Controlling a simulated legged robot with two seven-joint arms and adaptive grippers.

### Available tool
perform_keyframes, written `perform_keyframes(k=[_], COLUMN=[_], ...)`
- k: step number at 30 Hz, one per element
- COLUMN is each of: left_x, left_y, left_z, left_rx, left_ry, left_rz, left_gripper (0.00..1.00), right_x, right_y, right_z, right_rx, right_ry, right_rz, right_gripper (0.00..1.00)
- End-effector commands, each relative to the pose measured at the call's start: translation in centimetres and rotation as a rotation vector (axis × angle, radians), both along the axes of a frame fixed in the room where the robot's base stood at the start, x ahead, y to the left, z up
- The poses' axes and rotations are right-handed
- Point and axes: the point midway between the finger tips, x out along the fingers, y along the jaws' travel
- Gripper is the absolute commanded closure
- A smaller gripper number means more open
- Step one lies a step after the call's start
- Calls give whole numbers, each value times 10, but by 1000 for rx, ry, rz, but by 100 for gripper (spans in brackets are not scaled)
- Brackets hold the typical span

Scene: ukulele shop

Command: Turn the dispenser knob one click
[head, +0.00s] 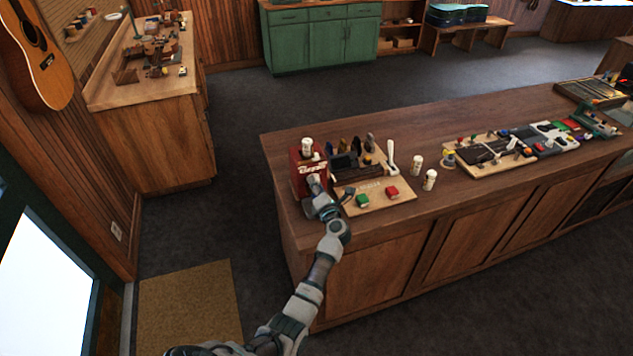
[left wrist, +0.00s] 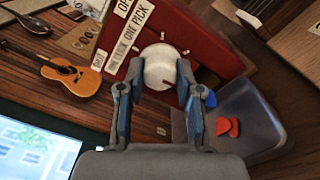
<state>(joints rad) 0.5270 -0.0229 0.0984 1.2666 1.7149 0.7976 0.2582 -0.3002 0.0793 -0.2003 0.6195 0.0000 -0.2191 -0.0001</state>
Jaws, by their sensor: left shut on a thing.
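The red pick dispenser (head: 297,178) stands at the near left end of the long wooden counter. In the left wrist view its red front (left wrist: 205,38) carries a round white knob (left wrist: 158,66) with a dark red mark. Small tick marks and a label about one click, one pick sit beside the knob. My left gripper (head: 316,186) is at the dispenser's front. In the left wrist view the gripper (left wrist: 161,76) has one finger on each side of the knob and is shut on it. My right gripper is not in view.
A grey pick tray (left wrist: 262,110) with red and blue picks lies beside the gripper. A wooden board (head: 400,209) with tools, a green block (head: 362,201) and a red block (head: 392,193) is right of the dispenser. White cups (head: 430,180) stand farther right.

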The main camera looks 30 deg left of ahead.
Motion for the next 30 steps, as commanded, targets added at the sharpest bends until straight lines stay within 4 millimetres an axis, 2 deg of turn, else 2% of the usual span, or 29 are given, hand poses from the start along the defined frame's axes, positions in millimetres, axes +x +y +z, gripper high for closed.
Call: perform_keyframes(k=[1, 18, 19, 21, 30], left_x=[-2, -2, -2, -1, -2], left_y=[1, 2, 2, 2, -1], left_z=[-6, -7, -7, -6, -1], left_rx=[1, 18, 18, 19, 23], left_ry=[19, 37, 37, 36, 29], left_rz=[4, 4, 4, 4, 1], left_gripper=[100, 100, 58, 40, 40], right_x=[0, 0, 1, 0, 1], right_y=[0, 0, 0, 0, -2], right_z=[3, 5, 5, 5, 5], right_rx=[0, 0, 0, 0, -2], right_ry=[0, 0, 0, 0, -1], right_rz=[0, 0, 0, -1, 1], right_gripper=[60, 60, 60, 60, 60])
